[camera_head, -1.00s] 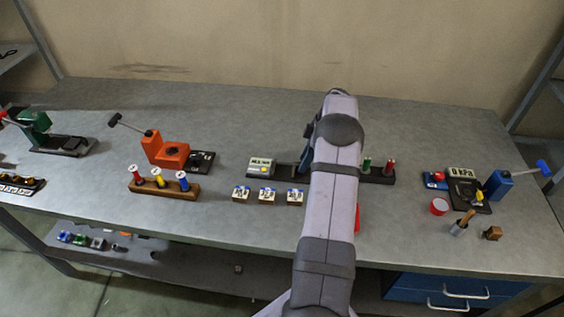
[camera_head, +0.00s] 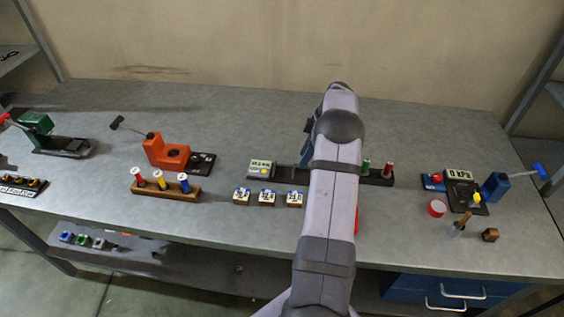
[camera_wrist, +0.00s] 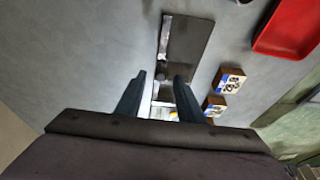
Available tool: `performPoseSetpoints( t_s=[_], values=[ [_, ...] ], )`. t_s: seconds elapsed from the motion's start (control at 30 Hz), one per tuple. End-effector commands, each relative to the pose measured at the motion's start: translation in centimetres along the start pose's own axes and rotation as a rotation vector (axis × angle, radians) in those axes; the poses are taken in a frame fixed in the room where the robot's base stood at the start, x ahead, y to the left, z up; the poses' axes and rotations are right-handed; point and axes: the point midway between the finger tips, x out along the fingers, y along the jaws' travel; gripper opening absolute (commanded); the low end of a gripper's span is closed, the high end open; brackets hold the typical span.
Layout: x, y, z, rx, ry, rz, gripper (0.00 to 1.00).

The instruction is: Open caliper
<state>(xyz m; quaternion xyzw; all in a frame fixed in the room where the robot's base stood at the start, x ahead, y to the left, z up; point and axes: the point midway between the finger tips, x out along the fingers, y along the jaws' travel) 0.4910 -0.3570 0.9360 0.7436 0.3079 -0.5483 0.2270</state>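A caliper-like device has a small digital display box (camera_head: 261,167) at the left end of a long dark base (camera_head: 287,172); its right part is hidden behind my arm. In the wrist view a dark plate with a pale metal strip (camera_wrist: 166,36) runs down between the fingers. My gripper (camera_wrist: 158,78) is open, with its two dark fingers apart above this device. Whether either finger touches it I cannot tell.
Several small labelled blocks (camera_head: 268,197) stand in front of the device. A red tray (camera_wrist: 290,28) lies near it.

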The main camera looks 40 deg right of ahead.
Motion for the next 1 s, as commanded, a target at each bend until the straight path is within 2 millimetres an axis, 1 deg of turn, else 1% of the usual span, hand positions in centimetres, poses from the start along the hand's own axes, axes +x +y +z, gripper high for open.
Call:
performPoseSetpoints(
  t_s=[0.03,0.5,1.0],
  values=[
    [-0.6,0.0,-0.2,0.000,0.000,0.001,0.34],
    [-3.5,0.0,-1.1,-0.001,0.000,0.000,0.34],
    [-3.6,0.0,-1.1,0.000,0.000,0.000,0.34]
  ],
)
